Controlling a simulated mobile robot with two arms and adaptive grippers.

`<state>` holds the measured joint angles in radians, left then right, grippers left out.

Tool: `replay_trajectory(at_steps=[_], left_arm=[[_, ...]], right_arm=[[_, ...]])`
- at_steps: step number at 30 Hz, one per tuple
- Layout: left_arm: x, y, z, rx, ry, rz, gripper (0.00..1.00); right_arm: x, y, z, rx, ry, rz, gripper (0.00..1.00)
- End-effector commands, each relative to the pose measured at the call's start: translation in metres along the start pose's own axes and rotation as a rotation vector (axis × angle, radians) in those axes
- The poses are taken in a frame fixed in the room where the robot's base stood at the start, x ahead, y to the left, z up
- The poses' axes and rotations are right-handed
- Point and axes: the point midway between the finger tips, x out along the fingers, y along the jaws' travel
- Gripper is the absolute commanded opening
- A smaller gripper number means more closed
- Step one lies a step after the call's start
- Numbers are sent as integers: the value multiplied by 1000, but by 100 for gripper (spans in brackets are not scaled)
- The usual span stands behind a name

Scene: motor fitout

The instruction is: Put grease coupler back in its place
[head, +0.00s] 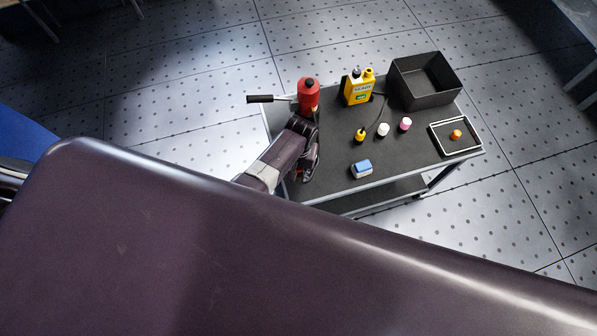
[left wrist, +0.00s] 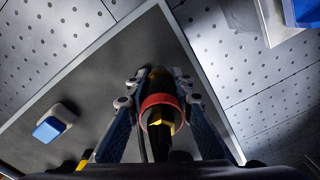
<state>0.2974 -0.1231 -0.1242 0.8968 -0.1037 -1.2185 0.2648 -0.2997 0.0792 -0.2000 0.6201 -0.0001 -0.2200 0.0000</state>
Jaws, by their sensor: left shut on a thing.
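My left gripper (head: 308,170) is low over the left part of the grey-topped cart (head: 335,155), its fingers pointing down. In the left wrist view its two fingers (left wrist: 158,104) are closed around a dark, narrow piece with a red collar and a brass-yellow part inside. I take this piece to be the grease coupler (left wrist: 158,101). In the head view my wrist and fingers mostly hide it. I cannot tell whether its lower end touches the cart top. My right gripper is not in view.
A red container (head: 308,93) with a black handle stands just behind my gripper. A yellow jug (head: 357,88), a black open box (head: 428,98) and a shallow tray (head: 440,146) are farther right. Several small bottles and a blue-and-white block (head: 361,169) stand between. A large dark surface (head: 270,260) fills the foreground.

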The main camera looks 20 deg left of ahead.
Motion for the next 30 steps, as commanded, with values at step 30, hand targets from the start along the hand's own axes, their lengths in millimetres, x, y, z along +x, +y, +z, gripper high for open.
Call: replay_trajectory(at_steps=[30], left_arm=[[26, 1, 0, 0, 0, 0, 0]], right_arm=[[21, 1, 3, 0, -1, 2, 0]])
